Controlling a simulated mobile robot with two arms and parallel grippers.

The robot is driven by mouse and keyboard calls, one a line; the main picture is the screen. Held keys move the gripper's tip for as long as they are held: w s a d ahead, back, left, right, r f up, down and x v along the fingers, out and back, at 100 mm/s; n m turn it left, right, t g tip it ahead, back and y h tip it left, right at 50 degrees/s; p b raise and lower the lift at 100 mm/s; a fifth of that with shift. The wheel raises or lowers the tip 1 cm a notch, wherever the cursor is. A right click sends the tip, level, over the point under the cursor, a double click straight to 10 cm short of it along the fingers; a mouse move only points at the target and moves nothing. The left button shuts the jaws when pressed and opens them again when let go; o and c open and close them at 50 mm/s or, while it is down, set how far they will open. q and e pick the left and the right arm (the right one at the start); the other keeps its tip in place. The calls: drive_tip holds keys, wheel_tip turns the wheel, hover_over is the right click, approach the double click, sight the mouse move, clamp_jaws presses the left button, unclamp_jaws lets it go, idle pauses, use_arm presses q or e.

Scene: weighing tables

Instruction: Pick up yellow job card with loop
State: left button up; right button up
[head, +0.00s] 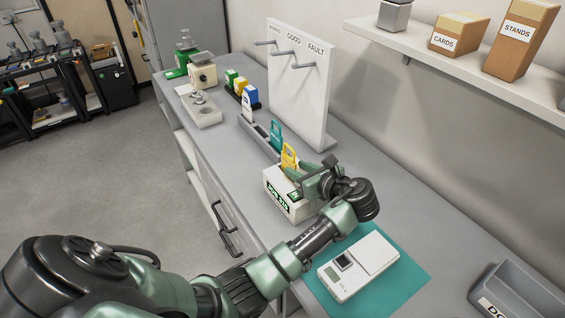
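The yellow job card with a loop (289,154) stands upright at the back of a white box with a dark green label (280,199). Its lower part is hidden by the box and my gripper. My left gripper (299,174) is over the box, close beside the card. From this angle I cannot tell whether its fingers touch the card or are open or shut. My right gripper is not in view.
A teal card (275,130) stands in a grey tray just behind. A white board with hooks (299,90) rises beyond. A white scale (357,265) lies on a teal mat (408,292) in front. A grey bin (515,290) is at lower right.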

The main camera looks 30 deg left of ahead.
sight(282, 161)
use_arm(q)
drive_tip(key=shift+w+a+f, duration=0.15)
drive_tip(key=shift+w+a, duration=0.1)
drive_tip(key=shift+a, duration=0.4)
drive_tip(key=p+x, duration=0.2)
drive_tip(key=x, duration=0.2)
drive_tip(key=shift+w+a+f, duration=0.15)
drive_tip(key=shift+a+f, duration=0.05)
drive_tip(key=shift+a, duration=0.15)
drive_tip(key=shift+w+a+f, duration=0.1)
drive_tip(key=shift+a+f, duration=0.05)
drive_tip(key=shift+a, duration=0.05)
drive_tip(key=shift+c, duration=0.6)
clamp_jaws()
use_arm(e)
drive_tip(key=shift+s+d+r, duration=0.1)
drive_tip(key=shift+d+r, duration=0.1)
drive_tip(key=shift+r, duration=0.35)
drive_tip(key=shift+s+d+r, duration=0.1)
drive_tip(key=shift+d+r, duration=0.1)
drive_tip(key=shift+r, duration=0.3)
